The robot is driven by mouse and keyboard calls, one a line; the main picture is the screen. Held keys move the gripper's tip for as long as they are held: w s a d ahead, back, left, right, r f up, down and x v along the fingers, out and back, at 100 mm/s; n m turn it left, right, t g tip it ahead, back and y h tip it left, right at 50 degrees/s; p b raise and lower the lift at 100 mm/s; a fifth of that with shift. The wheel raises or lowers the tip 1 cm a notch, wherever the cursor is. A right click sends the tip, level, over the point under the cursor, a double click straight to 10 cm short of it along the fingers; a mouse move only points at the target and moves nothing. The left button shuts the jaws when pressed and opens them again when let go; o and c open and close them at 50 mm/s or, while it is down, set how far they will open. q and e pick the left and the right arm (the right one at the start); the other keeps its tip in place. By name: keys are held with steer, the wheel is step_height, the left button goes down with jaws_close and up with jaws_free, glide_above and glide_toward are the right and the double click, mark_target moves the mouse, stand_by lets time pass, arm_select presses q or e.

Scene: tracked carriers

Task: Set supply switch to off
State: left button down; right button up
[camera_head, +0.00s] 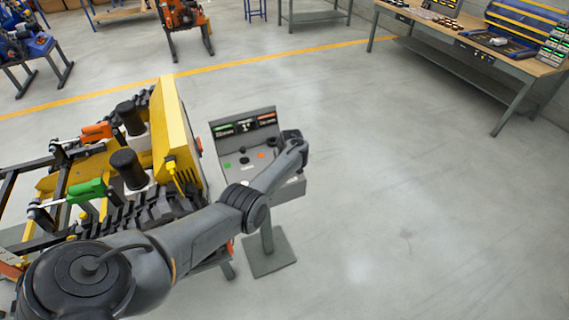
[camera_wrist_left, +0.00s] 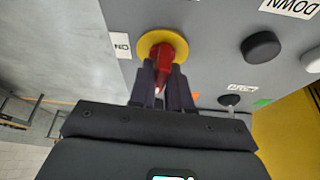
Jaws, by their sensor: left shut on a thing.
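The supply switch is a red handle (camera_wrist_left: 165,52) on a round yellow plate (camera_wrist_left: 150,38), set in a grey panel in the left wrist view. My left gripper (camera_wrist_left: 165,84) is shut on the red handle, one dark finger on each side. A small white label (camera_wrist_left: 121,46) sits beside the yellow plate; its text appears turned round and partly readable. In the head view the grey control console (camera_head: 232,148) stands on a pedestal, and my left arm reaches across to its right side. The switch is hidden there by my wrist. My right gripper is not in view.
The panel also carries a black knob (camera_wrist_left: 261,47) and a smaller black control (camera_wrist_left: 229,99). A yellow tracked carrier (camera_head: 176,128) with green and orange clamps stands left of the console. The floor to the right is clear up to a workbench (camera_head: 467,52).

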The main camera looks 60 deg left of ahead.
arm_select(q)
steer(key=shift+n+b, duration=0.35)
steer(key=shift+n, duration=0.25)
steer(key=c, duration=1.2)
jaws_free()
steer(key=shift+g, duration=0.3)
steer(key=shift+o, duration=0.2)
steer(key=shift+r, duration=0.1)
steer(key=shift+d+r+p, duration=0.1)
steer(key=shift+r+p, duration=0.15)
steer(key=shift+p, duration=0.05)
steer(key=p+v, duration=0.4)
steer(key=v, duration=0.6)
